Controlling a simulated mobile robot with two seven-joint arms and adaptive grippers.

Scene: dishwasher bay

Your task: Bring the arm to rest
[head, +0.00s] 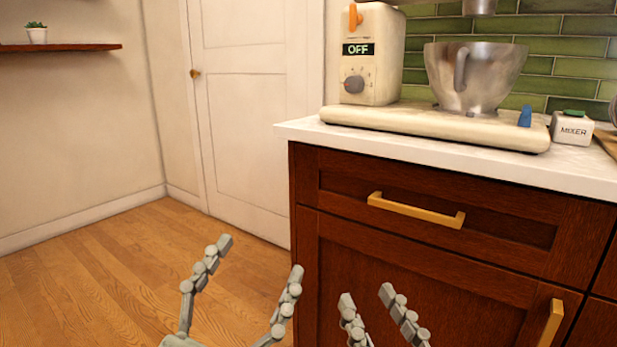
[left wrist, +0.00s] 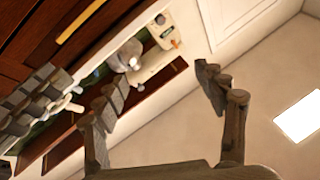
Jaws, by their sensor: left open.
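My left gripper (head: 260,257) is low in the head view, in front of the wooden floor and the cabinet's left edge. Its grey fingers are spread wide with nothing between them. It also shows open and empty in the left wrist view (left wrist: 157,78). My right gripper (head: 366,294) is at the bottom of the head view, right of the left one and in front of the cabinet door. Its two fingertips stand apart, with nothing seen between them. Both grippers appear below the counter top in the head view. Their lower parts are cut off by the frame.
A dark wood cabinet (head: 335,260) with brass handles (head: 415,210) stands on the right. Its white counter (head: 440,157) bears a mixer (head: 371,55) reading OFF, with a metal bowl (head: 465,90). A white door (head: 245,110) is behind. The wooden floor (head: 100,270) at left is clear.

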